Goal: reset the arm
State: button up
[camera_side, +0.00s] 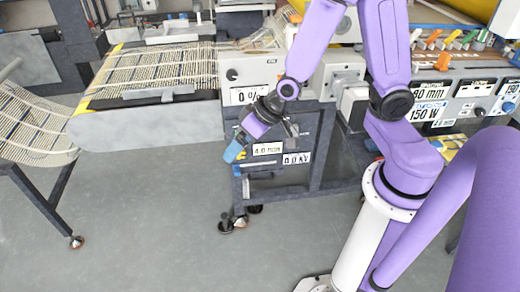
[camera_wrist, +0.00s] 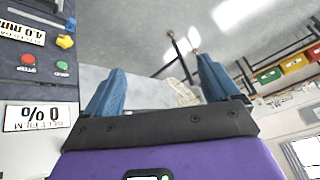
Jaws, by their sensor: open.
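My gripper (camera_side: 234,151) hangs in front of the machine's control cabinet in the side view, tilted down and to the left. In the wrist view my gripper (camera_wrist: 165,90) shows two blue fingers spread apart with nothing between them. My purple arm bends up and over from its white base column at the right. The fingers appear clear of the cabinet, though the exact distance cannot be told.
A conveyor (camera_side: 150,125) carrying striped mesh stands at the left, with a curved mesh sheet (camera_side: 35,120) beside it. A control panel (camera_wrist: 35,65) with buttons is close at left in the wrist view. Grey floor (camera_side: 140,215) is open below.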

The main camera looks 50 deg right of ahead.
jog(key=s+a+r+n+g, duration=0.1)
jog(key=s+r+n+g, duration=0.4)
jog(key=s, duration=0.8)
jog(key=s+d+r+n+h, duration=0.2)
jog(key=s+d+r+n, duration=0.2)
jog(key=s+d+n, duration=0.1)
jog(key=shift+s+d+n+h, duration=0.25)
jog(key=shift+s+n+h, duration=0.2)
jog(key=shift+s, duration=0.5)
jog(key=shift+r, duration=0.1)
